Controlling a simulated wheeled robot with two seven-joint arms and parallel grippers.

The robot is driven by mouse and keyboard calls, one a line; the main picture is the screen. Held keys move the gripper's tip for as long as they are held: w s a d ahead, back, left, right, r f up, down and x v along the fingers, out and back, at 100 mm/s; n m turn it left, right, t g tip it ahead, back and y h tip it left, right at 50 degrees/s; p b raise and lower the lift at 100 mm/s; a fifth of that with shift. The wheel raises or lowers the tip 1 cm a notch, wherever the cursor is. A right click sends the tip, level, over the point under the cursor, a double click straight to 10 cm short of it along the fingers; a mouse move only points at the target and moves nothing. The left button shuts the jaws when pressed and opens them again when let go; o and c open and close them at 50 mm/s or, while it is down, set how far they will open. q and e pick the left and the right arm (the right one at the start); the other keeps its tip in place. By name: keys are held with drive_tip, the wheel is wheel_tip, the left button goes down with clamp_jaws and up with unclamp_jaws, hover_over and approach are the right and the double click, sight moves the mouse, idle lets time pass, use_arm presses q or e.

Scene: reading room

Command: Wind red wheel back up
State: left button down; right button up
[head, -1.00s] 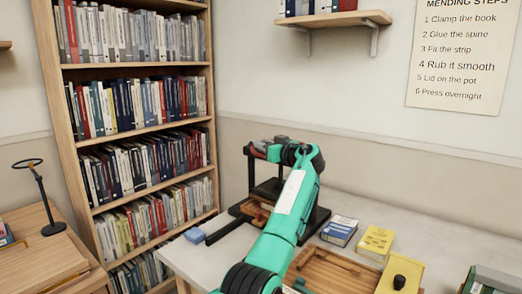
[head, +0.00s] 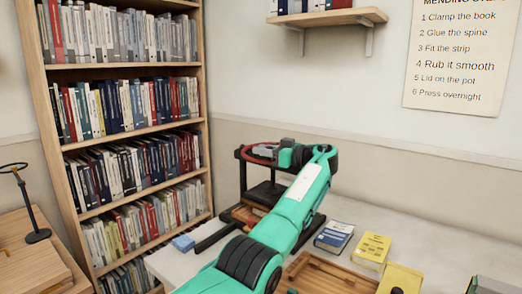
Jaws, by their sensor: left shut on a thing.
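A black book press (head: 243,177) stands on the worktable, with wooden boards (head: 240,214) low in its frame. The red wheel (head: 256,159) is at the top of the press, and only part of its rim shows. My left gripper (head: 266,151) is at the wheel, shut on it. My green left arm reaches in from the bottom and hides the right part of the press. Contact between the fingers and the rim is too small to see clearly. My right gripper is not in view.
A blue block (head: 183,243) lies at the table's left edge. Right of my arm are a blue book (head: 334,236), a yellow book (head: 373,250) and a wooden tray (head: 335,276). A full bookcase (head: 200,115) stands behind left. A wall shelf (head: 335,18) hangs above.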

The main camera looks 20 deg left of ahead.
use_arm(q)
drive_tip(key=shift+r, duration=0.1)
drive_tip(key=c, duration=1.3)
unclamp_jaws()
drive_tip(key=shift+o, duration=0.2)
drive_tip(key=shift+d, duration=0.1)
drive_tip(key=s+d+p, duration=0.2)
drive_tip(key=d+p, duration=0.1)
drive_tip(key=d, duration=1)
drive_tip(key=shift+d+p, duration=0.3)
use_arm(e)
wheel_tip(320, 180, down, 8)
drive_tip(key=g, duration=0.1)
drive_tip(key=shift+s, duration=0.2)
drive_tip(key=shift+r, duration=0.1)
